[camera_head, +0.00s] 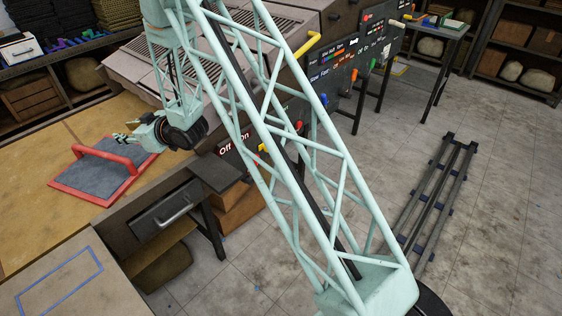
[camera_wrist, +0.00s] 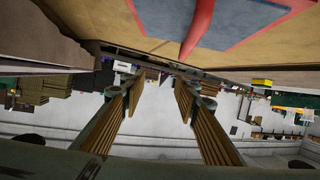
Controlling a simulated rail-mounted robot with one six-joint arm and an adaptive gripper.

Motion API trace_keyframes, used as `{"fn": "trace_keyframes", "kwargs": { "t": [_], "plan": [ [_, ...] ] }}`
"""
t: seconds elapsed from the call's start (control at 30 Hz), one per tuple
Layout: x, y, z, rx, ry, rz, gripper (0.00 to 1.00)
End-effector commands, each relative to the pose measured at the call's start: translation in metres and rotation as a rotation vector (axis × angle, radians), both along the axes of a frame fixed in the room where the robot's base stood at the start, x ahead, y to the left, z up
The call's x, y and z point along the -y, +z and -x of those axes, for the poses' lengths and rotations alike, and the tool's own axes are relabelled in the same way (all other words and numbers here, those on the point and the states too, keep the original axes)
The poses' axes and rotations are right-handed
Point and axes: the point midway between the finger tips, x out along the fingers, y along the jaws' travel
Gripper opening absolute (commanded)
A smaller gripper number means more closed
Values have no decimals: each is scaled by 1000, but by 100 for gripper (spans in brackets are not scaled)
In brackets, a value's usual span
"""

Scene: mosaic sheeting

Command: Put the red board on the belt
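The red board (camera_head: 88,176) is a grey slab with a red rim and a raised red handle (camera_head: 104,155). It lies flat on a tan wooden surface (camera_head: 40,140) at the left of the head view. My gripper (camera_head: 122,136) is just beyond the handle, near the board's far edge. In the wrist view, the two ribbed fingers of my gripper (camera_wrist: 159,82) stand apart with nothing between them. The red handle (camera_wrist: 198,30) shows at the top there, beyond the fingertips. I cannot tell for sure which surface is the belt.
A grey machine with slatted tops (camera_head: 145,65) stands behind my arm. A drawer with a handle (camera_head: 168,213) and a table with a blue outlined rectangle (camera_head: 60,283) are in front. A rail (camera_head: 437,200) lies on open floor at right.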

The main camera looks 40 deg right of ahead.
Motion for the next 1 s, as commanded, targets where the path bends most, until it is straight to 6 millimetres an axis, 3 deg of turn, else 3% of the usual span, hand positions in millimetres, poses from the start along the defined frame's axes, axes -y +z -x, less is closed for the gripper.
{"fn": "trace_keyframes", "kwargs": {
  "t": [0.47,1.0],
  "plan": [
    [42,68,21,-80,-95,96,29],
    [90,136,74,-187,-205,174,29]
  ]
}}
